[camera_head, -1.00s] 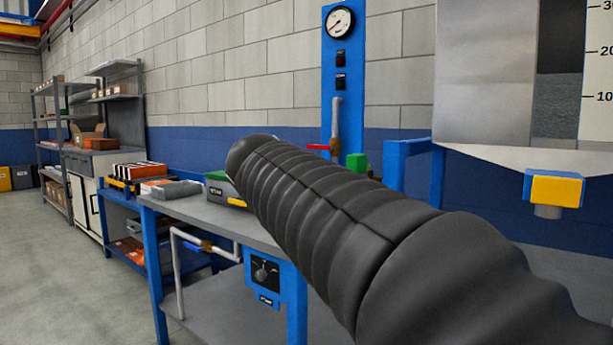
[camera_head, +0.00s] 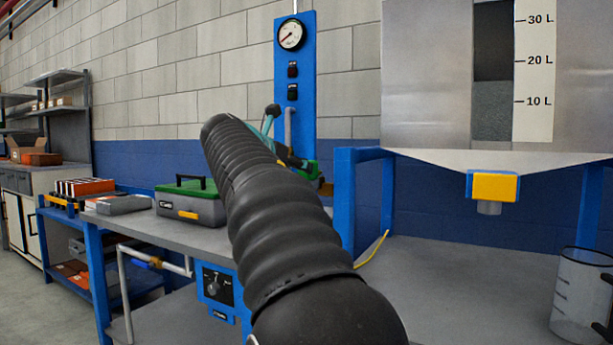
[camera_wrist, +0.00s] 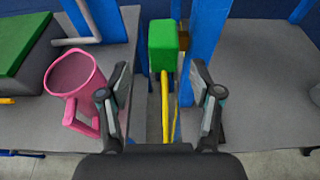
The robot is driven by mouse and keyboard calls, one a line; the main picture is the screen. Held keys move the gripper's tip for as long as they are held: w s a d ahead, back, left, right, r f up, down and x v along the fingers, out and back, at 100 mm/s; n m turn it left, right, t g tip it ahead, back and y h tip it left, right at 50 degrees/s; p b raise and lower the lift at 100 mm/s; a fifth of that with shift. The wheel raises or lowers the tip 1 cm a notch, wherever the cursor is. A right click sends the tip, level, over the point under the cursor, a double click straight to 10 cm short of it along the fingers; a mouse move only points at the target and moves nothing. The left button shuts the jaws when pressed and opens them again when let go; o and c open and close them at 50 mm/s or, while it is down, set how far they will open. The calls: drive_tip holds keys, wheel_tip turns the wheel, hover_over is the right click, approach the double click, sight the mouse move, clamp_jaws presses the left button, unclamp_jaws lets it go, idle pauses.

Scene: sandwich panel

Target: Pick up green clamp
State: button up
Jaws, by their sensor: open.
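The green clamp appears to be the green block (camera_wrist: 162,42) at the top middle of the wrist view. It sits against a blue post, with a yellow rod or hose (camera_wrist: 164,100) running below it. My gripper (camera_wrist: 160,78) is open and empty, its two fingers on either side of the yellow line. The block lies beyond the fingertips, roughly centred between them, with no visible contact. In the head view my black arm hides most of the area; only a little green (camera_head: 311,168) and part of my gripper (camera_head: 275,130) show behind it.
A pink jug (camera_wrist: 75,72) stands on the bench close left of my fingers. A green-lidded toolbox (camera_head: 190,203) is further left. Blue posts (camera_head: 345,205) rise beside the gripper. A tank (camera_head: 430,90) hangs at right, and a clear measuring jug (camera_head: 580,295) stands below.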

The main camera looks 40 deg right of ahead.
drive_tip(key=shift+s+x, duration=0.2)
drive_tip(key=shift+x, duration=3.2)
drive_tip(key=shift+d, duration=0.1)
drive_tip(key=c, duration=1.2)
wheel_tip(320, 180, up, 10)
drive_tip(key=p, duration=0.4)
drive_tip(key=shift+r, duration=0.1)
